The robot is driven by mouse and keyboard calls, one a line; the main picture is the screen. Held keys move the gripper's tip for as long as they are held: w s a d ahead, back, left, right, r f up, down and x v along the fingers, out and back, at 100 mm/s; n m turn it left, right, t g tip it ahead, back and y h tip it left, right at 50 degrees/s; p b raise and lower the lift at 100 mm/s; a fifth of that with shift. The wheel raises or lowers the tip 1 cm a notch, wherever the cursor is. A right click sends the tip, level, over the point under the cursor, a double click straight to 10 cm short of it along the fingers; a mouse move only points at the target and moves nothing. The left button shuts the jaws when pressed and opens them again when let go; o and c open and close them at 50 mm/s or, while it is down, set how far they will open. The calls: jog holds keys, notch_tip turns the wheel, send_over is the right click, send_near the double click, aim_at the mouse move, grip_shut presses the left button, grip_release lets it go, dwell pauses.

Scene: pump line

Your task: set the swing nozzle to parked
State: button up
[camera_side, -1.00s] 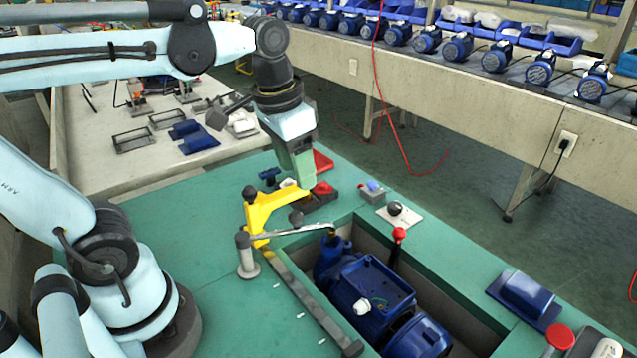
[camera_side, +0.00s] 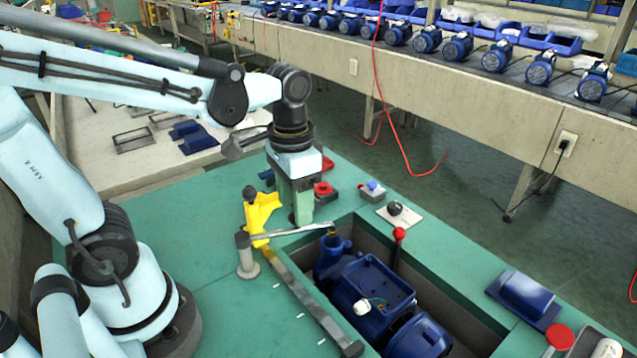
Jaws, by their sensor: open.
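The swing nozzle is a grey post (camera_side: 246,256) on the green bench with a thin pale arm (camera_side: 290,232) reaching right. The arm's tip ends over the round inlet of the blue pump (camera_side: 335,245) in the sunken bay. A yellow bracket (camera_side: 262,212) stands just behind the post. My gripper (camera_side: 303,218) points down at the middle of the nozzle arm, with its pale green fingers low over it. It is open. The nozzle arm's dark knob is hidden by the fingers, so I cannot tell whether they touch it.
A red-topped lever (camera_side: 399,236) rises at the bay's edge. A dark knob on a white plate (camera_side: 399,214) and a small grey box with a blue button (camera_side: 371,190) sit behind the bay. A long dark bar (camera_side: 310,300) lies along the bay's left edge.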

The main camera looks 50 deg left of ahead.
aim_at(286, 230)
jog(key=shift+f, duration=1.45)
grip_shut()
